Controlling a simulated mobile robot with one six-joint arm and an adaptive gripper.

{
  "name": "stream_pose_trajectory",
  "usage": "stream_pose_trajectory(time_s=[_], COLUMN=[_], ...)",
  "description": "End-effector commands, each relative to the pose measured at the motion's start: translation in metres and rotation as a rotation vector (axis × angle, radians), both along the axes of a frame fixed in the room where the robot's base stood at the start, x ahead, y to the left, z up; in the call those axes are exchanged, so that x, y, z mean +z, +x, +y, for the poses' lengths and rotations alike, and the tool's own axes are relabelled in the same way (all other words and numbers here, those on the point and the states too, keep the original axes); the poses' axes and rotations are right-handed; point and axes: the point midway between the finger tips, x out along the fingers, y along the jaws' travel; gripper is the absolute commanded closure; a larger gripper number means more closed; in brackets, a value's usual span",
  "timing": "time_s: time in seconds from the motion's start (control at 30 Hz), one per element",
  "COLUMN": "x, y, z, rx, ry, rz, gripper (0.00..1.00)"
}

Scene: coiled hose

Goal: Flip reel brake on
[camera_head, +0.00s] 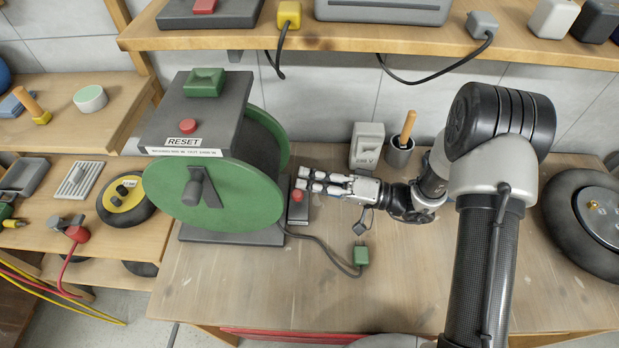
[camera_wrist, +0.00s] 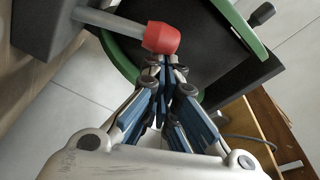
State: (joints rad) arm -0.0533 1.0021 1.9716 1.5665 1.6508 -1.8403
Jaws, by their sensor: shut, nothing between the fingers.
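The cable reel (camera_head: 225,195) has green discs and stands on the workbench, with a dark box on top. A brake lever with a red knob (camera_head: 297,196) sits on a dark block at the reel's right side. In the wrist view the red knob (camera_wrist: 161,38) is on a grey rod, close in front of my fingertips. My gripper (camera_head: 304,180) is shut and empty, level with the bench, pointing left at the reel beside the knob. It also shows in the wrist view (camera_wrist: 167,66), fingers together just below the knob. I cannot tell whether they touch it.
The box on the reel carries a RESET label (camera_head: 183,142), a red button (camera_head: 187,126) and a green switch (camera_head: 204,82). A green plug (camera_head: 361,255) lies on the bench with its cable. A grey cup (camera_head: 399,152) stands behind my gripper. The front bench is mostly clear.

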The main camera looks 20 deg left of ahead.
Motion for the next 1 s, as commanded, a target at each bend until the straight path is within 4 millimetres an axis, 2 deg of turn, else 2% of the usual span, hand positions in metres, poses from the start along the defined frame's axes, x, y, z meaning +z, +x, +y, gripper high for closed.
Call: stream_pose_trajectory(time_s=[0.5, 1.0], x=[-0.006, -0.007], y=[-0.027, -0.032], z=[-0.007, -0.007], rx=[0.0, 0.003], ry=[0.0, -0.002], rz=[0.001, 0.003], gripper=[1.0, 1.0])
